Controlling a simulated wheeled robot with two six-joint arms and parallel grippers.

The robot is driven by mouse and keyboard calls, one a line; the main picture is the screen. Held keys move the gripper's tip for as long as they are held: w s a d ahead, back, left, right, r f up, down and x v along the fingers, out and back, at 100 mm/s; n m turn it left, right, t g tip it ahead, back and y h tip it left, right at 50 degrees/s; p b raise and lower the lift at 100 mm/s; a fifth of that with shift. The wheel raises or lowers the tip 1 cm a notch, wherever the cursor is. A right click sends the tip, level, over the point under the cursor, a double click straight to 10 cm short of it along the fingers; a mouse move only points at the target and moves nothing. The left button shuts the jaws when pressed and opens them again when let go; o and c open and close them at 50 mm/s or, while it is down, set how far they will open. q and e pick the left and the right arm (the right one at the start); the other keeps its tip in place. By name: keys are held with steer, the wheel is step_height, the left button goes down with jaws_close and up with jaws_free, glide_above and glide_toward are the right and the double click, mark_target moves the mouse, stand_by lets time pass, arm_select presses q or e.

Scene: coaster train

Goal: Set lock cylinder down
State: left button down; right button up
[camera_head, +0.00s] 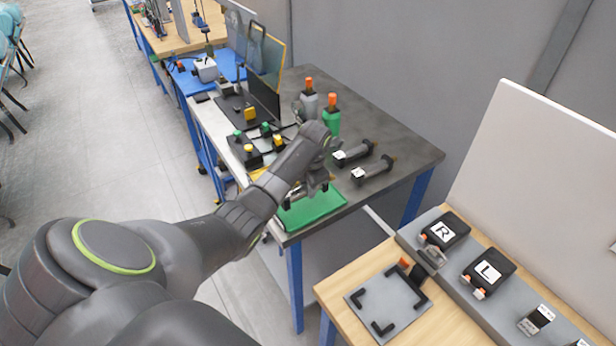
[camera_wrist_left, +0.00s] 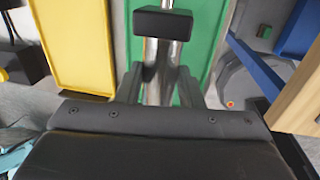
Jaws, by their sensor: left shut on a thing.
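My left gripper (camera_head: 317,187) is over the green tray (camera_head: 313,210) at the near end of the grey workbench. In the left wrist view the left gripper (camera_wrist_left: 160,88) is shut on the lock cylinder (camera_wrist_left: 165,55), a shiny metal rod with a black block at its far end. The green tray (camera_wrist_left: 200,30) shows behind and beside the cylinder. Whether the cylinder touches the tray, I cannot tell. In the head view the arm and gripper largely hide the held cylinder. My right gripper is not in view.
Two dark cylindrical parts (camera_head: 372,168) with white labels lie right of the green tray. A green bottle (camera_head: 331,118) and a grey one stand behind. A yellow tray (camera_wrist_left: 72,45) lies beside the green one. Button boxes (camera_head: 250,155) stand left. A wooden table (camera_head: 450,325) is at front right.

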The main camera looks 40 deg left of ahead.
arm_select(q)
steer(key=shift+w+f, duration=0.15)
steer(key=shift+f, duration=1.7)
steer(key=c, duration=1)
jaws_free()
steer(key=shift+s+d+f, duration=0.1)
steer(key=shift+s+f, duration=0.05)
steer(key=shift+s, duration=0.1)
steer(key=shift+o, duration=0.2)
step_height(320, 180, up, 12)
steer(key=d, duration=0.1)
steer(key=shift+s+d+b, duration=0.3)
steer(key=shift+d+b, duration=0.05)
steer(key=shift+b, duration=0.05)
